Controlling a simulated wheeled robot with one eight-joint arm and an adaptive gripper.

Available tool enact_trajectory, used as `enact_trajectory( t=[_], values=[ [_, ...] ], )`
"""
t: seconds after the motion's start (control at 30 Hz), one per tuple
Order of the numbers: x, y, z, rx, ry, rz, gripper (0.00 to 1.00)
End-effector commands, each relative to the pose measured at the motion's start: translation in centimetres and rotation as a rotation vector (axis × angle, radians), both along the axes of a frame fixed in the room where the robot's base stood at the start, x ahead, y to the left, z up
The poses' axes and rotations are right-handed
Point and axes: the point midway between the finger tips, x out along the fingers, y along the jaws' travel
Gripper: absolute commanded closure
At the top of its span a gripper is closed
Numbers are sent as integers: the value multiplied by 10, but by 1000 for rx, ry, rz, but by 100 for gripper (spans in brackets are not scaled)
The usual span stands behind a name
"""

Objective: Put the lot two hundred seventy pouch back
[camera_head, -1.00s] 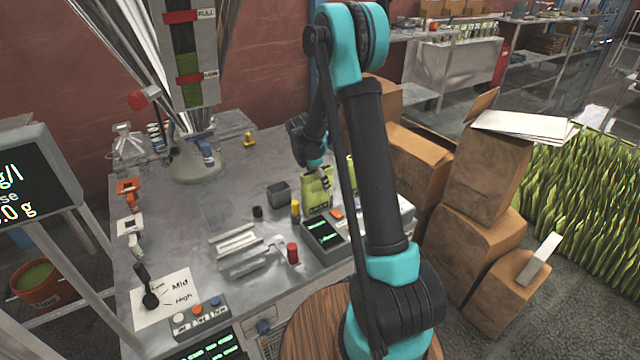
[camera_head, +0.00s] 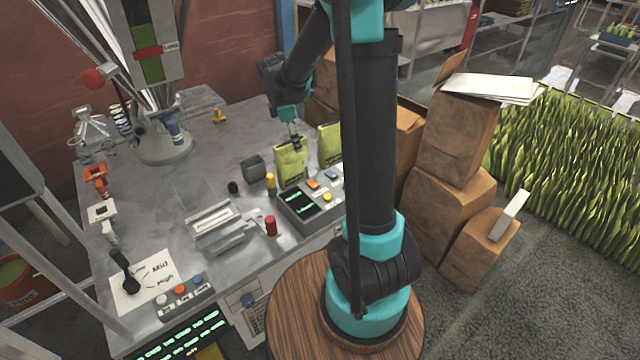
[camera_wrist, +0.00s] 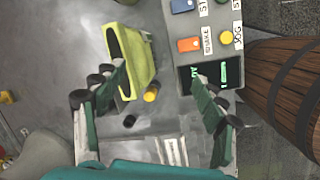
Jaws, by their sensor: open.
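Two yellow-green pouches stand upright on the grey metal bench in the head view: a nearer pouch (camera_head: 289,170) and a farther pouch (camera_head: 327,146), partly hidden by my arm. I cannot read a lot number on either. My gripper (camera_head: 295,143) is at the top of the nearer pouch; touching or apart is unclear. In the wrist view my gripper (camera_wrist: 155,105) is open, its two fingers wide apart. A yellow-green pouch (camera_wrist: 132,58) lies ahead between and beyond them, nearer the left finger. Nothing is held.
A control box (camera_head: 310,205) with buttons and a display stands right beside the pouches. A yellow-capped post (camera_head: 270,182), a red cylinder (camera_head: 271,226), a dark grey cup (camera_head: 253,168) and a metal fixture (camera_head: 215,222) are close by. Stacked cardboard boxes (camera_head: 455,135) stand right of the bench.

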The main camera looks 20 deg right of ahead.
Motion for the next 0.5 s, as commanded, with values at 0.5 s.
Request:
enact_trajectory(
  t=[0.5],
  values=[
    [-191,-36,-20,412,-271,-1088,29]
  ],
)
